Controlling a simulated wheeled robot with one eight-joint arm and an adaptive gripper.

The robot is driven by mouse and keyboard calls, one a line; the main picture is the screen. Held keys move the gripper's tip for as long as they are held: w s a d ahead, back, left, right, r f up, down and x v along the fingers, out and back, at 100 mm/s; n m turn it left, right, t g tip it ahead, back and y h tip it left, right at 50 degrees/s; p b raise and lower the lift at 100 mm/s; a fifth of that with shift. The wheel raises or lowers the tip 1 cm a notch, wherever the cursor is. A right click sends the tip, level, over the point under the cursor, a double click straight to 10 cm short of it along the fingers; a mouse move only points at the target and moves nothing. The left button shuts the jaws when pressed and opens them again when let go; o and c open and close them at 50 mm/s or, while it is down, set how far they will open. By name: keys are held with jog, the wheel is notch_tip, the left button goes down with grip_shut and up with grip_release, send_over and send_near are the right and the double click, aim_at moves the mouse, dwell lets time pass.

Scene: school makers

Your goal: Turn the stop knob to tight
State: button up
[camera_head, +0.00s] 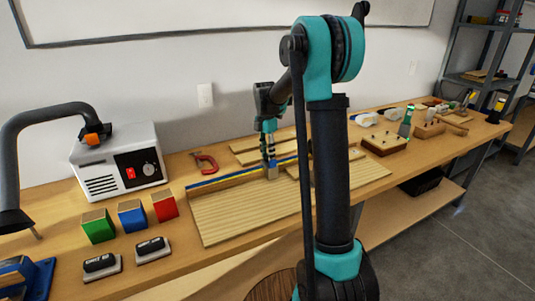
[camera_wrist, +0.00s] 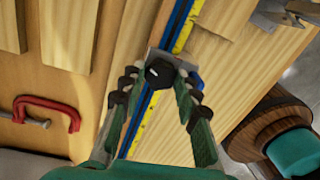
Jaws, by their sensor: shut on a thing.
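The stop knob (camera_wrist: 160,73) is black with a white pointer mark. It sits on a grey metal stop block (camera_head: 272,173), which is on a fence with a blue track and a yellow ruler strip (camera_head: 235,178). My gripper (camera_wrist: 161,80) comes down from above with one finger on each side of the knob and is shut on it. In the head view my gripper (camera_head: 268,155) stands upright over the stop block, and the knob is hidden between the fingers. I cannot read any label for tight.
A wooden board (camera_head: 235,213) lies in front of the fence. A red clamp (camera_head: 205,163) is behind it, and a white machine box (camera_head: 118,160) is at the left. Green, blue and red blocks (camera_head: 132,218) and two erasers (camera_head: 152,249) stand at the front left.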

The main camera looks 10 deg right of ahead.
jog(key=m, duration=0.3)
jog(key=shift+m, duration=0.3)
jog(key=m, duration=0.4)
jog(key=shift+m+y, duration=0.3)
jog(key=m, duration=0.3)
jog(key=shift+d+m, duration=0.1)
jog(key=shift+m, duration=0.2)
jog(key=m, duration=0.4)
jog(key=shift+m, duration=0.3)
jog(key=m, duration=0.4)
jog(key=shift+m+t+y, duration=0.3)
jog(key=m, duration=0.3)
jog(key=shift+m, duration=0.3)
jog(key=m, duration=0.3)
jog(key=shift+s+t, duration=0.1)
jog(key=shift+t, duration=0.2)
jog(key=shift+m, duration=2.2)
